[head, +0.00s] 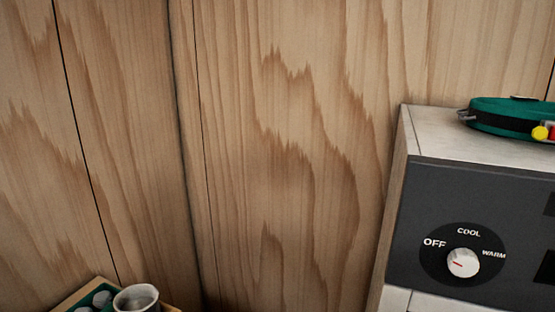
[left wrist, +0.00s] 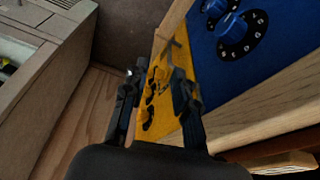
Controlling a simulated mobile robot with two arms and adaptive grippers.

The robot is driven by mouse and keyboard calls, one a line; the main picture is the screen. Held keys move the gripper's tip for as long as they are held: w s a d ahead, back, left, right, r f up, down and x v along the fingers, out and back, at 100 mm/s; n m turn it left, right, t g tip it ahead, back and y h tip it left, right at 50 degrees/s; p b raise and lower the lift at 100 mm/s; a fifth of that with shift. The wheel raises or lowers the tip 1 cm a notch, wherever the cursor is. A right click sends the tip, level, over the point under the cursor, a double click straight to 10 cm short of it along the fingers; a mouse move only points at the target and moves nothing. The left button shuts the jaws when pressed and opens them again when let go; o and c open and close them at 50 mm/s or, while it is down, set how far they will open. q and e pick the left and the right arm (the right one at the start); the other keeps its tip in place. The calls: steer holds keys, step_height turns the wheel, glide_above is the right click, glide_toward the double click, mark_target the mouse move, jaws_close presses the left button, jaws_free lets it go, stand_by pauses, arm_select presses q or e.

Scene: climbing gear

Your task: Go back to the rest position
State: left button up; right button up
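My left gripper (left wrist: 155,78) shows in the left wrist view with its two dark fingers apart. I see nothing held between them. Behind the fingers is a yellow panel (left wrist: 160,68) with dark fittings, beside a blue panel with dials. I cannot tell whether the fingers touch the yellow panel. Neither gripper shows in the head view, and my right gripper is in no view.
In the head view a cabinet (head: 440,185) with an OFF/COOL/WARM dial (head: 463,263) stands right. A green-and-black strapped item (head: 495,115) lies on it. A metal cup (head: 137,300) shows lower left. Blue dials (left wrist: 238,30) and wooden edges crowd the wrist view's right.

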arm_select(q)
steer(key=s+a+f+g+b, duration=0.1)
steer(key=s+f+b, duration=0.35)
steer(key=f, duration=1.15)
steer(key=s+a+f+g+b, duration=0.15)
steer(key=s+f, duration=0.55)
steer(key=f, duration=0.9)
steer(key=s+f+b, duration=0.1)
steer(key=s+f, duration=0.5)
steer(key=s, duration=0.1)
steer(key=shift+s+a+f+b, duration=0.3)
steer(key=shift+b, duration=0.1)
steer(key=shift+t, duration=0.25)
